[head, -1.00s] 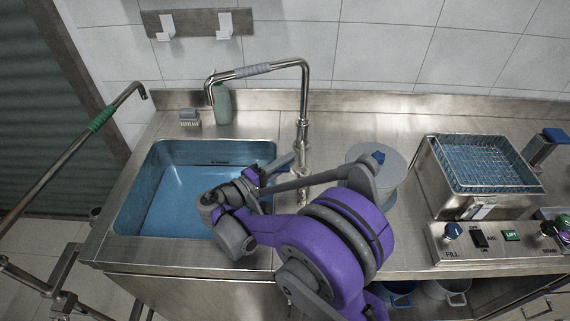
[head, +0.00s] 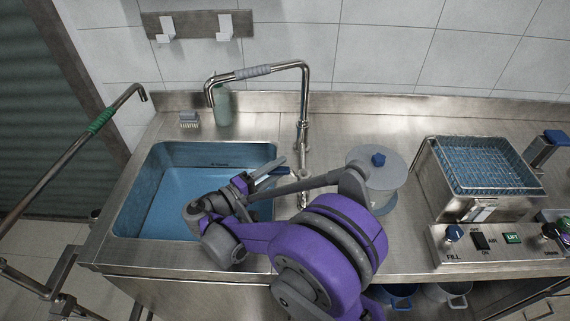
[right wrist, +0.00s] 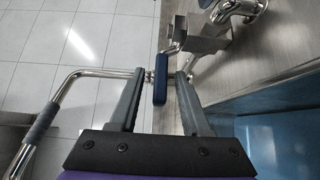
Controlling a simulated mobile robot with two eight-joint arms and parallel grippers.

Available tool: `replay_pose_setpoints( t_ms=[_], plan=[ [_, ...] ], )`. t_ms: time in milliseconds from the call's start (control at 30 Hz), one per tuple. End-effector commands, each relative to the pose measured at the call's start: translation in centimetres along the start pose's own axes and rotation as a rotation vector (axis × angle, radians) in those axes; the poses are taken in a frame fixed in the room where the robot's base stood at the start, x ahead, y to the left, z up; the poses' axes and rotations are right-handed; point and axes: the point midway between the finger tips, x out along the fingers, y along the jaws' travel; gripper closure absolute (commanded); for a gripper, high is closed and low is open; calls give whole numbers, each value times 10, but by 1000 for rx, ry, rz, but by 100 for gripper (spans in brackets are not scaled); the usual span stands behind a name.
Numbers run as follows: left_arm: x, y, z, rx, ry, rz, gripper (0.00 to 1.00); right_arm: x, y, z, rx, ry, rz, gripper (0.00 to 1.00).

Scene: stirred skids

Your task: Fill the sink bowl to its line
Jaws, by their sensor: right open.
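The sink bowl (head: 135,205) is a blue-lined basin at the left of the steel counter. A small dark mark (head: 217,163) shows high on its back wall; I cannot tell the water level. A tall tap (head: 303,100) stands right of the bowl, its spout reaching left over the bowl's back edge. My right gripper (head: 279,168) is at the bowl's right edge, beside the tap's base. In the right wrist view my right gripper (right wrist: 158,88) is open, with a dark blue lever handle (right wrist: 160,78) between its fingers, apparently clear of both. My left gripper is out of view.
A grey round container (head: 376,190), a wire basket unit (head: 484,165) and a control panel (head: 490,243) are to the right. A green-sleeved pipe (head: 100,121) rises at left.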

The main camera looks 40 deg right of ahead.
Motion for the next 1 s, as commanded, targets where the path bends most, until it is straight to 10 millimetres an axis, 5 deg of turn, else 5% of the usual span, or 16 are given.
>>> replay_pose_setpoints(
  t_ms=[200, 400, 1000],
  plan=[
    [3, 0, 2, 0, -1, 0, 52, -46, 0, -1, 0, 4, -1, 52],
    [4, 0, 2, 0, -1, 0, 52, -70, 0, -1, 0, 1, 0, 52],
    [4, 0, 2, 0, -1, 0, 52, -75, 0, 0, 0, 0, 0, 52]
  ],
)
